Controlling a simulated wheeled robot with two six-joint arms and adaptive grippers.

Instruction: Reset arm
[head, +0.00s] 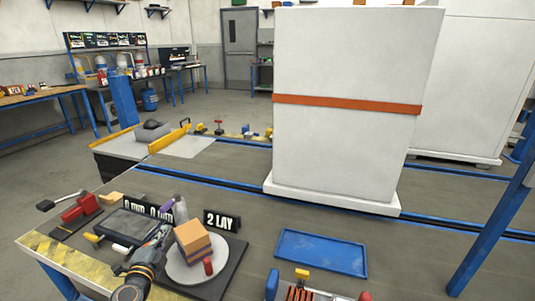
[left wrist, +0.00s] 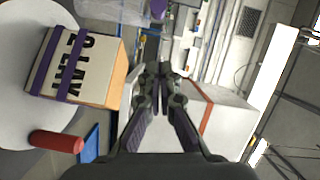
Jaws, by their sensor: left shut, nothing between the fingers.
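My left gripper (head: 163,233) comes in from the bottom left in the head view, over the workbench and just left of a small box. Its fingers are together and empty, and they also show shut in the left wrist view (left wrist: 159,76). The small tan box (head: 193,243) with dark bands sits on a round white plate (head: 184,276). In the left wrist view the box (left wrist: 78,68) is at the left, apart from the fingers, with dark lettering on its face. A red cylinder (head: 208,267) is beside it on the plate. My right gripper is not in view.
A blue tray (head: 322,253) lies empty right of the plate. A "2 LAY" sign (head: 221,221) stands behind it. A dark flat panel (head: 133,226) and red item (head: 80,208) are left. A tall white box with an orange band (head: 345,150) stands behind on the conveyor.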

